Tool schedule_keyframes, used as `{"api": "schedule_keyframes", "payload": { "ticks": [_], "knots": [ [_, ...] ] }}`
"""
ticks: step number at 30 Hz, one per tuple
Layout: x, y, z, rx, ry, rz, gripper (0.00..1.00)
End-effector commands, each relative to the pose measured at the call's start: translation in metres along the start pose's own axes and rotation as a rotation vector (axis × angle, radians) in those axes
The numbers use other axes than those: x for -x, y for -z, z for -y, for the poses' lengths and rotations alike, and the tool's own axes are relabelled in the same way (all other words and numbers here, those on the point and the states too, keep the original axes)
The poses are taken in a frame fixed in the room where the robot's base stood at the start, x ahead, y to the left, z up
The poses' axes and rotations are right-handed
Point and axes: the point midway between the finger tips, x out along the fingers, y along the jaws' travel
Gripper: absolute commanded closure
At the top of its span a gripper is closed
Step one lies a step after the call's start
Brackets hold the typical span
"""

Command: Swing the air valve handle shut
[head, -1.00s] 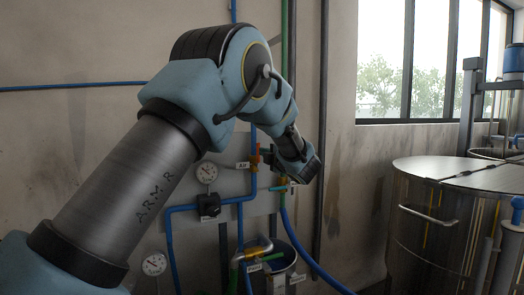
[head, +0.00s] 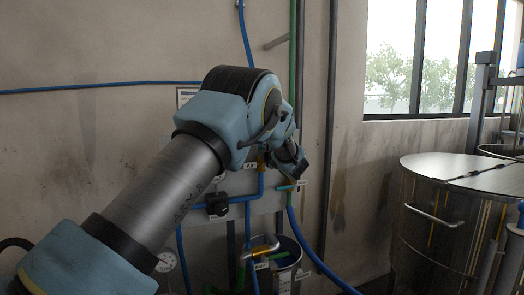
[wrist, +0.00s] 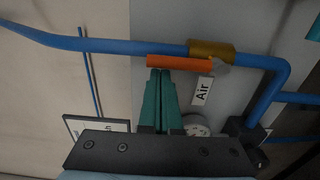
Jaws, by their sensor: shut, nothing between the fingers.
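The air valve shows in the wrist view as a brass body (wrist: 211,49) on a blue pipe (wrist: 120,45). Its orange handle (wrist: 180,62) lies roughly parallel to the pipe, just beside it. A white "Air" label (wrist: 203,91) is close by. My gripper (wrist: 160,72) is shut and empty, its teal fingers together with their tips right at the handle's side. I cannot tell whether they touch it. In the head view the valve (head: 262,160) is partly covered by my wrist, and the fingers are not clear there.
A lower valve with a teal handle (head: 287,188) is near my wrist in the head view. A bucket (head: 284,256) and hoses are below. A steel vessel (head: 450,215) stands at right. A gauge (wrist: 196,126) is partly hidden behind my gripper.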

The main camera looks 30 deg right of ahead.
Motion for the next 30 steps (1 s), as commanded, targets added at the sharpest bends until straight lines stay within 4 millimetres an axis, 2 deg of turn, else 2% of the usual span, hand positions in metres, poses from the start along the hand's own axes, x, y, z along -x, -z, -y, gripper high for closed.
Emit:
{"api": "schedule_keyframes", "payload": {
  "ticks": [9, 20, 30],
  "knots": [
    [0.0, -0.015, -0.003, 0.0, 0.001, 0.001, 1.0],
    [0.0, -0.017, -0.003, 0.0, 0.0, 0.001, 1.0],
    [0.0, -0.033, -0.003, 0.001, -0.001, 0.001, 1.0]
  ]
}}
